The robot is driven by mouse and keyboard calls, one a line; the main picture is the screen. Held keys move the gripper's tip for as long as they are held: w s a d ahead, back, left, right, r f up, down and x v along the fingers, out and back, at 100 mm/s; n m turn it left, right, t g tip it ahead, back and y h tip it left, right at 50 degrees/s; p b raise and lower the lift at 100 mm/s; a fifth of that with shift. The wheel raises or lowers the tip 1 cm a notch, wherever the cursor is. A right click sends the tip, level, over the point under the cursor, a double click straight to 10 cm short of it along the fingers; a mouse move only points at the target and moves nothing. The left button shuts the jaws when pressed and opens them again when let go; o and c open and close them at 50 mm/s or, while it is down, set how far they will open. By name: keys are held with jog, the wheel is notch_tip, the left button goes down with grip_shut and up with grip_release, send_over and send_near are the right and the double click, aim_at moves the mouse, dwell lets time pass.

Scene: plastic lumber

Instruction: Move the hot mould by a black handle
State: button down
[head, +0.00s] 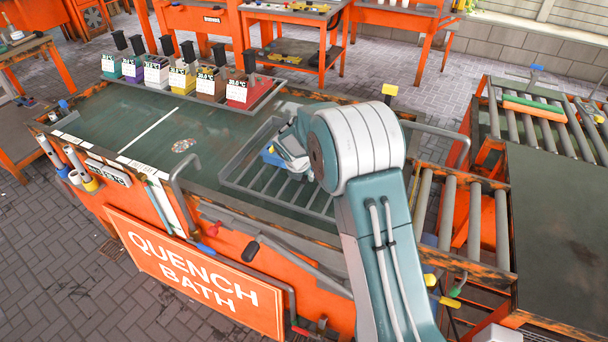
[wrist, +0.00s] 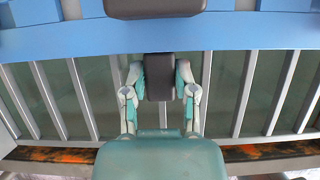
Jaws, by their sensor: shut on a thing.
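The blue mould (wrist: 60,42) spans the top of the wrist view as a wide curved band, and a black block (wrist: 155,7) shows on it at the top edge. A black handle (wrist: 159,88) sticks out from the mould towards me. My gripper (wrist: 160,72) is shut on this handle, one finger on each side. In the head view only a small blue part of the mould (head: 271,156) shows; my arm hides the rest. The mould is over the grey slatted rack (head: 262,188) at the right end of the quench bath. I cannot tell whether it touches the slats.
The bath's green surface (head: 130,130) is open left of the rack. Several coloured moulds with black handles and temperature cards stand on a tray (head: 275,90) at the back. A roller conveyor (head: 475,222) lies to the right. Grey bent rails (head: 180,190) rise at the bath's front edge.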

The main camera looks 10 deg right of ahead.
dwell(0.3)
jog(key=shift+c, duration=1.6)
grip_release()
jog(key=o, duration=0.3)
jog(key=shift+f, duration=0.1)
jog(key=shift+r, duration=3.6)
